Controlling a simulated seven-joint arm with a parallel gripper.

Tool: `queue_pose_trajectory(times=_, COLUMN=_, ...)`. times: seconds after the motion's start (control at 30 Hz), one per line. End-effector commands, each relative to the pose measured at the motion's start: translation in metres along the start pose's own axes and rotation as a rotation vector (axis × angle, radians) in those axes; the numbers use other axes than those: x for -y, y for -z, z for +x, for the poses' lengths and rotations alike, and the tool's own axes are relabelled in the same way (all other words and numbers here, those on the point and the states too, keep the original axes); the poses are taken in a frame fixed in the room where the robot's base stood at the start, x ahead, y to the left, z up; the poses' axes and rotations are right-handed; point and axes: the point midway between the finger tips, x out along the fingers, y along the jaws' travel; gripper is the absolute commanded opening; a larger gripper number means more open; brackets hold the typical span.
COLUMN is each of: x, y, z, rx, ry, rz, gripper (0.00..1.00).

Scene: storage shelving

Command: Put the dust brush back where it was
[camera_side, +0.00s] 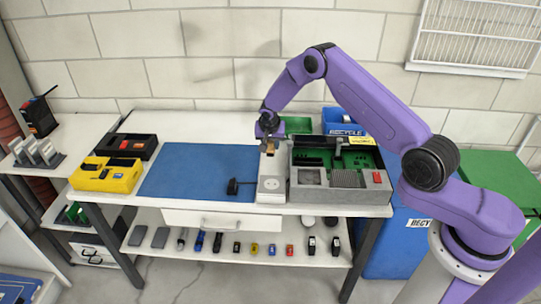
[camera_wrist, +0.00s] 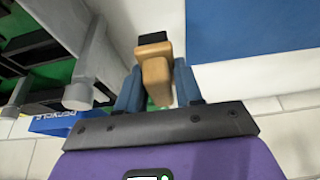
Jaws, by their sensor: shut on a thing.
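The dust brush (camera_wrist: 156,76) has a tan wooden body and a dark end. It sits between the two blue fingers of my gripper (camera_wrist: 158,85) in the wrist view. In the side view my gripper (camera_side: 268,139) is shut on the brush (camera_side: 270,148), above the back of the workbench, between the blue mat (camera_side: 195,172) and the grey open device (camera_side: 330,193). The brush appears held above the white bench surface; the gap under it is hard to judge.
The grey device with green boards and raised posts stands close on the right. A blue recycle bin (camera_side: 338,124) is behind it. Yellow (camera_side: 105,176) and black (camera_side: 127,146) cases stand left of the mat. A small black item (camera_side: 233,187) is on the mat, which is otherwise clear.

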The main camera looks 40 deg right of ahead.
Motion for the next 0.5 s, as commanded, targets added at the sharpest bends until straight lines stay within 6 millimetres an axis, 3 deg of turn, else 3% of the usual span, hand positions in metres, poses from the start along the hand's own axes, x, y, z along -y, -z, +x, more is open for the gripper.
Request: queue_pose_trajectory(times=0.5, x=0.0, y=-0.018, z=0.044, rx=-0.001, ry=0.0, rz=0.002, gripper=0.02)
